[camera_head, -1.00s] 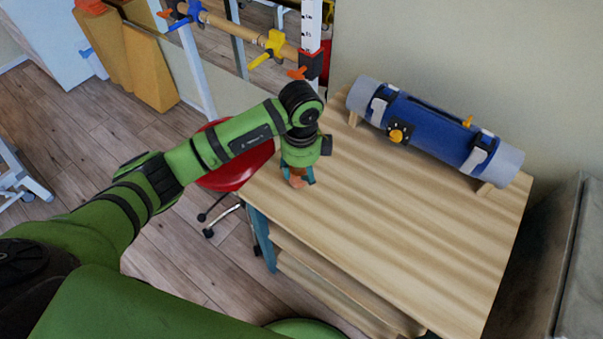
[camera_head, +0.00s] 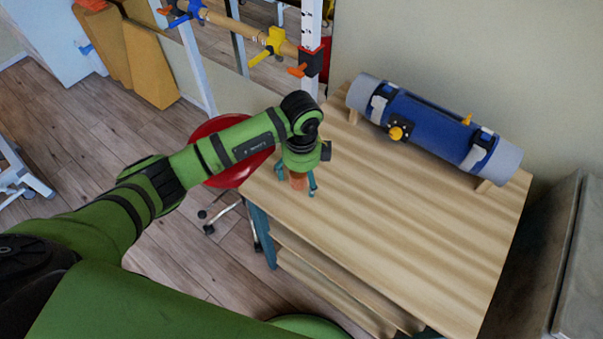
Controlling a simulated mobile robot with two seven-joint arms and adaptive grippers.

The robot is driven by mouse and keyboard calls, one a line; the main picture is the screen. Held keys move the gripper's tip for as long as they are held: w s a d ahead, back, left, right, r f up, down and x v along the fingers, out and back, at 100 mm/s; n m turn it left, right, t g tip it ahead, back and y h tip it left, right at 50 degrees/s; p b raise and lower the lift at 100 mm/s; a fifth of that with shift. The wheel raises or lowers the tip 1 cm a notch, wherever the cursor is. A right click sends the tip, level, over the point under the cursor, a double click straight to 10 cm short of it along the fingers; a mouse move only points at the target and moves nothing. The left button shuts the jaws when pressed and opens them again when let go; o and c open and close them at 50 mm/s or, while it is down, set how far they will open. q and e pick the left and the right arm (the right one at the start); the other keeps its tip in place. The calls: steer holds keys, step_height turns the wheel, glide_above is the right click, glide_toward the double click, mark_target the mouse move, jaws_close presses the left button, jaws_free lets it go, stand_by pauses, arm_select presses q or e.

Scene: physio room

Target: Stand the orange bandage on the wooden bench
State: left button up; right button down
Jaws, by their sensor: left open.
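The orange bandage (camera_head: 298,181) shows as a small orange-brown shape between the fingers of my left gripper (camera_head: 297,188). It is at the left end of the wooden bench (camera_head: 400,215), near the bench's left edge. The gripper points down over the bench top, with its teal fingers open on either side of the bandage. The bandage's upper part is hidden by the gripper. It appears upright on the bench top, but its base is too small to see clearly. My right gripper is not in view.
A blue and grey cylinder (camera_head: 430,125) on wooden supports lies along the back of the bench. A red stool (camera_head: 225,170) stands close by the bench's left edge. A wall bounds the back. The middle and front of the bench top are clear.

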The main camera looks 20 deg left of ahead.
mark_target(302, 177)
arm_select(q)
step_height(302, 177, up, 12)
steer(key=b, duration=0.2)
steer(key=shift+s+r, duration=0.1)
